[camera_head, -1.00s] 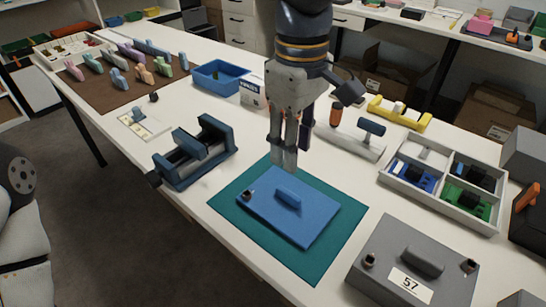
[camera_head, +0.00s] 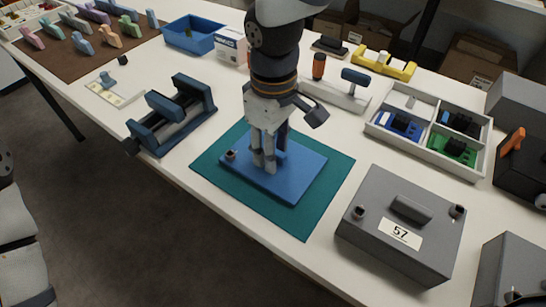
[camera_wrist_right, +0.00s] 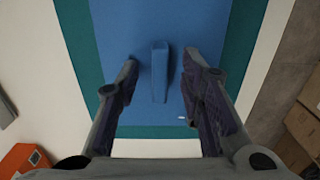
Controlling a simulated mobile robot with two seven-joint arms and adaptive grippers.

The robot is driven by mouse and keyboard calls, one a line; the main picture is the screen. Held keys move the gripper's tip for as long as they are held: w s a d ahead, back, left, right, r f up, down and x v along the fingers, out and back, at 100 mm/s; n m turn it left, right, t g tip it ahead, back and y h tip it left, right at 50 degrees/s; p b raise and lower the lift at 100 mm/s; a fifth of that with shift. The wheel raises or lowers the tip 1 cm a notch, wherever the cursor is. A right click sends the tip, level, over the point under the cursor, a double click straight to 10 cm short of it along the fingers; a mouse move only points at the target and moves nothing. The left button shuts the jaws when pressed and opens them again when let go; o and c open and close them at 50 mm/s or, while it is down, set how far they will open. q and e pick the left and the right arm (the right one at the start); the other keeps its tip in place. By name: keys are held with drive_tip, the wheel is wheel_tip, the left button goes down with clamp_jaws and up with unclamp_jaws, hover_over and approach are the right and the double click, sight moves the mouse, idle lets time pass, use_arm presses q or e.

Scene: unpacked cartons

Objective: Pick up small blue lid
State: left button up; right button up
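The small blue lid (camera_head: 297,173) lies flat on a teal mat (camera_head: 310,221) on the white table. It has a raised bar handle and a small dark knob near its left corner. My right gripper (camera_head: 264,168) points down over the lid at its handle and hides most of the handle in the head view. In the right wrist view the handle (camera_wrist_right: 160,72) stands between the two fingers (camera_wrist_right: 158,85), with a gap on each side. The fingers are open. My left gripper does not show.
A grey lid box marked 57 (camera_head: 403,226) stands right of the mat. A dark blue vise (camera_head: 172,116) stands left of it. A divided tray (camera_head: 427,131) with blue and green parts is behind right. A blue bin (camera_head: 193,34) and a yellow holder (camera_head: 384,64) are farther back.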

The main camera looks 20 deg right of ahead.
clamp_jaws()
drive_tip(key=shift+r, duration=0.2)
wheel_tip(320, 180, up, 3)
drive_tip(key=shift+f, duration=0.2)
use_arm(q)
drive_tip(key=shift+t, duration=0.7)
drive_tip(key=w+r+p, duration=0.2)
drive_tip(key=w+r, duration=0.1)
use_arm(e)
drive_tip(key=s+a+r, duration=0.7)
drive_tip(key=s+r, duration=0.3)
drive_tip(key=s, duration=0.2)
drive_tip(key=shift+s, duration=0.15)
